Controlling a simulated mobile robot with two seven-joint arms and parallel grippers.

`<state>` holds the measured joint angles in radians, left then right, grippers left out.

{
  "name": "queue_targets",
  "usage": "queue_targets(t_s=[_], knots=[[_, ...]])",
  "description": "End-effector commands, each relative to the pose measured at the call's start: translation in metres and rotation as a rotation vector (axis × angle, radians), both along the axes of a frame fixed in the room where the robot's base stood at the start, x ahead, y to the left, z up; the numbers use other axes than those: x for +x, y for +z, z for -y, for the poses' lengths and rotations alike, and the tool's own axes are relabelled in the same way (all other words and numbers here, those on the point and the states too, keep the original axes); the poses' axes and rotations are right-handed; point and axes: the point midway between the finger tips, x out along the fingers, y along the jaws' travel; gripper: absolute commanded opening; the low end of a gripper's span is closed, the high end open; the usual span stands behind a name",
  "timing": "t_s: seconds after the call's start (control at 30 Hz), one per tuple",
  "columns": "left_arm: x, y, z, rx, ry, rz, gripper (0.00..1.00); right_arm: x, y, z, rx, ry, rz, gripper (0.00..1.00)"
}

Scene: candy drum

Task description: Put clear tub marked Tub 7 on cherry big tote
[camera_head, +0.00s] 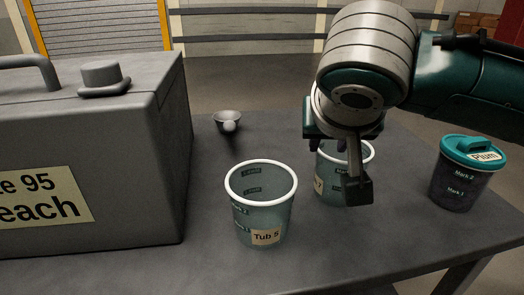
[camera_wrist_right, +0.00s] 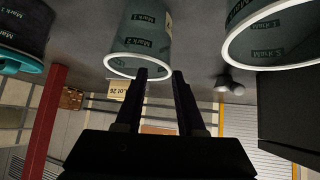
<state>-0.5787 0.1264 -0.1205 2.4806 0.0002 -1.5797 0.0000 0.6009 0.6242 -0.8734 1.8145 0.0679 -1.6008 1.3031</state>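A clear tub with a white rim (camera_head: 331,157) stands on the table behind my right gripper. Its label is mostly covered, with a "7" showing. In the right wrist view the tub (camera_wrist_right: 138,40) is just past the fingertips, its rim near the left one. My right gripper (camera_wrist_right: 160,74) has its two fingers apart with nothing between them. In the head view the right gripper (camera_head: 340,165) hangs over and in front of this tub, and contact cannot be told. No tote marked cherry is in view. My left gripper is not in view.
A clear tub marked Tub 5 (camera_head: 261,208) stands close to the left. A teal-lidded Plum tub (camera_head: 465,175) stands right. A big grey tote (camera_head: 135,150), its label ending "each", fills the left. A small scoop (camera_head: 228,120) lies behind. The grey table's (camera_head: 400,240) front right is clear.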

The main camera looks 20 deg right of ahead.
Motion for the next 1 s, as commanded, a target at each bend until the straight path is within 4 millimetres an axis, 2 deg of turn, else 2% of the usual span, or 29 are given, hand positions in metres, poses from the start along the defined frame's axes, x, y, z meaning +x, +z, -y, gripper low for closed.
queue_targets(t_s=[0.33,0.67,1.0], knots=[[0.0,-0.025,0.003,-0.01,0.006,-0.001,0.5,0.029,-0.036,0.015,0.0,-0.001,0.0,0.38],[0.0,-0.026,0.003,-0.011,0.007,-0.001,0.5,0.034,-0.039,0.017,0.002,0.001,-0.001,0.37],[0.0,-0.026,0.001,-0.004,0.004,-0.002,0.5,0.033,-0.039,0.017,0.002,0.001,-0.001,0.0]])
